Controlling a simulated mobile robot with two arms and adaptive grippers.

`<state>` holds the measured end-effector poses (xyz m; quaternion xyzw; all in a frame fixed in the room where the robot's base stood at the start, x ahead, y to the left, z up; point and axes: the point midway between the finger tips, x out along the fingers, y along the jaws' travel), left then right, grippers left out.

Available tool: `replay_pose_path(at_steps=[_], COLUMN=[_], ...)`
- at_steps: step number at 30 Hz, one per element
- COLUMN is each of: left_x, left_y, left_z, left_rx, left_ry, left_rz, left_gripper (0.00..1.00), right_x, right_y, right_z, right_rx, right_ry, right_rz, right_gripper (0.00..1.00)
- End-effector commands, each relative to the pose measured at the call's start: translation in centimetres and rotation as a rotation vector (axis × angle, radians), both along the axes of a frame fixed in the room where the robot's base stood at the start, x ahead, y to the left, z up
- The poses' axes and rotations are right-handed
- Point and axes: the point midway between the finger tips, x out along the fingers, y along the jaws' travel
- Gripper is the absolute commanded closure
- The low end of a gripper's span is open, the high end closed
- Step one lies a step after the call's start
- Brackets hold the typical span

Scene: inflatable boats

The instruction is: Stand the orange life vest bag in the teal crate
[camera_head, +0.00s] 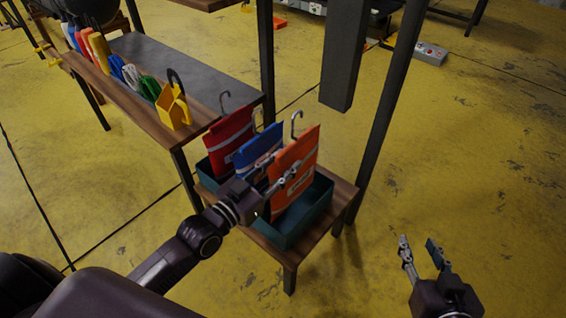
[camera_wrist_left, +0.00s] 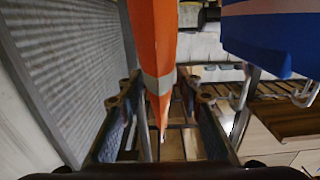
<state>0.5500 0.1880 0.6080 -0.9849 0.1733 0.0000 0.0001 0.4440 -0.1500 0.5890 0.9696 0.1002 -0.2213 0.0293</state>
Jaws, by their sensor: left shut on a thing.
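The orange life vest bag (camera_head: 303,152) has a pale band and a metal hook on top. It is upright, slightly tilted, at the right side of the teal crate (camera_head: 312,217). Its lower edge is at the crate's opening; I cannot tell whether it touches the crate floor. My left gripper (camera_head: 285,180) is shut on the orange bag, which also shows between the fingers in the left wrist view (camera_wrist_left: 156,50). A red bag (camera_head: 229,138) and a blue bag (camera_head: 258,150) stand in the crate to the left. My right gripper (camera_head: 420,250) is open and empty, away to the right.
The crate stands on a small wooden table (camera_head: 268,250). A long bench (camera_head: 140,108) at the left holds several coloured bags and a yellow holder (camera_head: 174,106). Dark posts (camera_head: 385,110) rise just behind the crate. Yellow floor at the right is clear.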

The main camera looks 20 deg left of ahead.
Motion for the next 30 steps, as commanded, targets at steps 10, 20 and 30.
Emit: replay_pose_path(at_steps=[10, 20, 30], left_x=[0.1, 0.1, 0.0], left_y=[0.0, 0.0, 0.0], left_z=[-0.7, -1.5, -2.3], left_rx=[-0.001, -0.001, -0.001], left_ry=[-0.006, -0.005, -0.005], left_rz=[0.0, 0.0, 0.0], left_gripper=[1.0, 1.0, 1.0], right_x=[1.3, 2.2, 2.9], right_y=[0.7, 1.2, 1.7], right_z=[2.4, 4.7, 7.3], right_rx=[0.028, 0.055, 0.084], right_ry=[-0.118, -0.227, -0.342], right_rz=[0.008, 0.015, 0.022], right_gripper=[0.66, 0.66, 0.66])
